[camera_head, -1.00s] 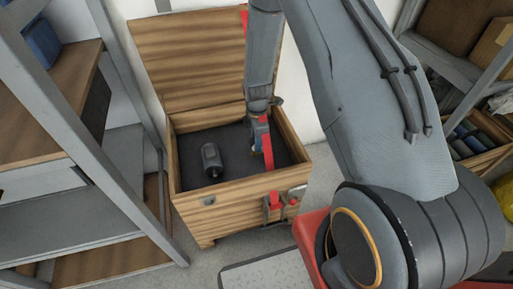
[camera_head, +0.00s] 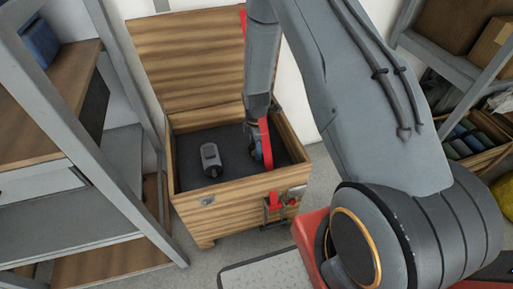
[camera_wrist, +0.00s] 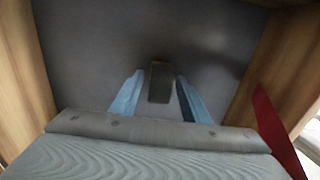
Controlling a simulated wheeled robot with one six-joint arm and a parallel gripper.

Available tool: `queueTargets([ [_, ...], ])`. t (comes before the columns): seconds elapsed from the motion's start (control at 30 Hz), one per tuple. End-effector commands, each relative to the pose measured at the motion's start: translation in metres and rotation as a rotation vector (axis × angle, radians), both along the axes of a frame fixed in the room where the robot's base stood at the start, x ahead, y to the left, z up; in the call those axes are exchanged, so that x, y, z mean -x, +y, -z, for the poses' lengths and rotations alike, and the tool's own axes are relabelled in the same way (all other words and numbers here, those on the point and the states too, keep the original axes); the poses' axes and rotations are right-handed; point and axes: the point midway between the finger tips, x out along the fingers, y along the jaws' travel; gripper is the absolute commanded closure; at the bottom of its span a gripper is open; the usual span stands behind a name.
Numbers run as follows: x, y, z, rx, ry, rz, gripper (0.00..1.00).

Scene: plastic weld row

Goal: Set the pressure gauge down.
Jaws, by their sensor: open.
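The pressure gauge (camera_wrist: 159,88) appears as a small dark block with a brass-coloured edge between my fingers in the wrist view. My gripper (camera_wrist: 160,76) is open, with a blue finger on each side of it and gaps showing beside it. In the head view my gripper (camera_head: 257,158) reaches down inside the wooden chest (camera_head: 240,212), in its right half. The gauge cannot be made out there. Whether it rests on the chest's dark floor (camera_wrist: 90,45) is hard to tell.
A dark grey cylindrical part (camera_head: 211,160) is in the left half of the chest. The chest's lid (camera_head: 185,65) stands open behind. A red strap (camera_head: 266,145) hangs near my gripper. A metal shelf (camera_head: 60,120) stands left. The chest floor between part and gripper is clear.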

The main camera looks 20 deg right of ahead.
Motion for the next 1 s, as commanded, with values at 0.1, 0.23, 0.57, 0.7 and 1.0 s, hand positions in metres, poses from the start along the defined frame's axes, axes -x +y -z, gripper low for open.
queueTargets([
  [0.1, -0.001, 0.0, -0.007, 0.0, -0.001, 0.0, 0.58],
  [0.23, -0.001, 0.0, -0.025, 0.0, -0.002, 0.0, 0.58],
  [0.57, -0.001, 0.0, -0.092, 0.0, -0.003, 0.0, 0.58],
  [0.7, -0.001, 0.0, -0.111, 0.0, -0.002, 0.0, 0.58],
  [1.0, 0.007, -0.002, -0.149, -0.001, -0.005, 0.095, 0.58],
])
